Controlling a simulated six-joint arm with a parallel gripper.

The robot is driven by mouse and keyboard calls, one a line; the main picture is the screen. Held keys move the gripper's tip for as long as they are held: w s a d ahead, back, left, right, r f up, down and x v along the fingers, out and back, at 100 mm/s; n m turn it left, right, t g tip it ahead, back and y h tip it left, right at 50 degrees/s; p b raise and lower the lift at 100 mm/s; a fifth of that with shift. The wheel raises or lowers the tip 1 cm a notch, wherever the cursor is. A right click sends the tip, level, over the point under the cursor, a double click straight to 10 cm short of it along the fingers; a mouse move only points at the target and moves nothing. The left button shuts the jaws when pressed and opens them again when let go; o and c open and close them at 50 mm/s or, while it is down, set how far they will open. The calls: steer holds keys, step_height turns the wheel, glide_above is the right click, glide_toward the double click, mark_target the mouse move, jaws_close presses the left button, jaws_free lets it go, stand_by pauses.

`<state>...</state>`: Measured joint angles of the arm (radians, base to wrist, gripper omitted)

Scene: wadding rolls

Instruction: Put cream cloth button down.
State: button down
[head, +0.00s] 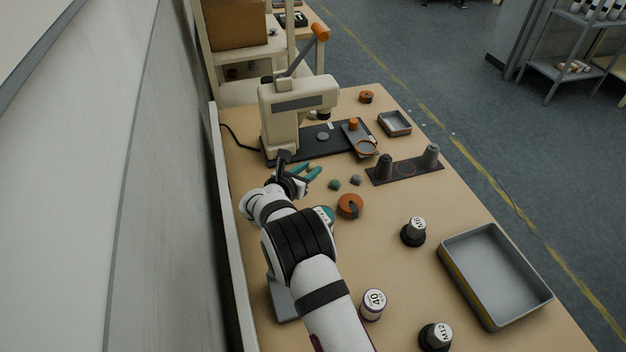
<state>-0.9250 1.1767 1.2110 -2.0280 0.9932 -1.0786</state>
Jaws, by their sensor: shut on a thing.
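My gripper (293,181) is at the left side of the bench, low in front of the cream press (292,108) and close beside teal-handled pliers (309,171). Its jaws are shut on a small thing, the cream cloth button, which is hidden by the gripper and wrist. No cream button shows clearly elsewhere on the bench. A small green button-like piece (334,184) and a grey one (356,180) lie to the right of the gripper, apart from it.
An orange roll (350,206) lies close to the right of my wrist. A black plate with two grey posts (406,170), a small grey tray (394,123) and a large grey tray (492,271) stand further right. Labelled weights (413,232) occupy the near bench.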

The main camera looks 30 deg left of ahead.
steer(key=w+d+r+m+h, duration=0.2)
steer(key=w+d+r, duration=0.1)
steer(key=d+r, duration=1.65)
steer(key=s+d+r, duration=0.4)
steer(key=d, duration=0.3)
steer(key=s+d+r+m+h, duration=0.1)
steer(key=s+d+r, duration=0.3)
steer(key=s+d, duration=0.1)
steer(key=s+d+r+h, duration=0.1)
steer(key=s+d+r, duration=0.4)
steer(key=d, duration=0.3)
steer(key=shift+d+g, duration=0.35)
steer(key=shift+g, duration=0.05)
steer(key=shift+s, duration=0.1)
